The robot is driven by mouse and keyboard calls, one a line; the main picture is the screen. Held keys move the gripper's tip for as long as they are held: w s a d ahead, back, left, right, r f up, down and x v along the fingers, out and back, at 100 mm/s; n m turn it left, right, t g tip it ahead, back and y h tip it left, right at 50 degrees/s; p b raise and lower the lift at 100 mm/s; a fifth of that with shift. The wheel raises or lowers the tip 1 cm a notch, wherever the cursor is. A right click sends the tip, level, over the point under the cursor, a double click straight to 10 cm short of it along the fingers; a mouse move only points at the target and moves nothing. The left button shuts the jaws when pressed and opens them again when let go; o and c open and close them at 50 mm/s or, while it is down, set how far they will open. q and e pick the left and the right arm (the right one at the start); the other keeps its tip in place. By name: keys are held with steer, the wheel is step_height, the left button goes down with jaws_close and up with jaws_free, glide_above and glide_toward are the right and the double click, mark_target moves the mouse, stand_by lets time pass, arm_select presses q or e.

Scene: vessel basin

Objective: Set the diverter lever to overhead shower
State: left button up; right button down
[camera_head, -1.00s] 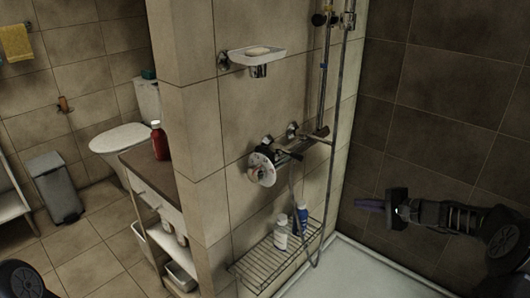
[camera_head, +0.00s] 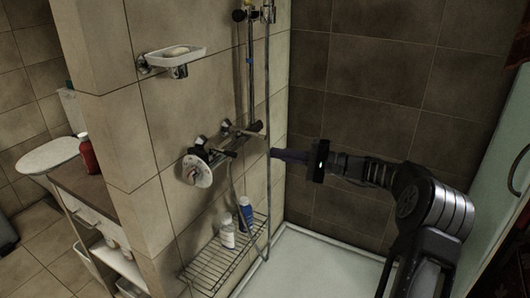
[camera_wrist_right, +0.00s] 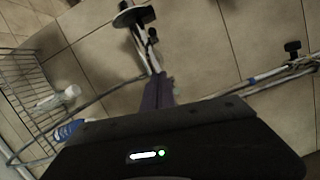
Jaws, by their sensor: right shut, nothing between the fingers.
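The shower mixer is on the tiled wall, with a round pale dial plate (camera_head: 196,171) at its near end. A dark lever (camera_head: 225,153) sticks out beside the plate; I cannot read any marking for its setting. My right gripper (camera_head: 276,154) is shut and empty, pointing left at the mixer. In the head view its tips are just right of the hose and riser, apart from the lever. In the wrist view the purple fingers (camera_wrist_right: 158,91) point up toward the mixer, whose plate (camera_wrist_right: 133,17) is at the top. My left gripper is out of view.
A wire shelf (camera_head: 215,262) with a white bottle (camera_head: 227,233) and a blue bottle (camera_head: 246,214) hangs below the mixer. The riser pipe (camera_head: 268,90) and hose run close by. A soap dish (camera_head: 174,57) is above. Open space lies over the shower tray (camera_head: 320,262).

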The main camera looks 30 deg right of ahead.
mark_target(222, 152)
steer(key=w+a+r+p, duration=0.1)
steer(key=w+a+p, duration=0.2)
steer(key=a, duration=0.7)
steer(key=shift+w, duration=0.8)
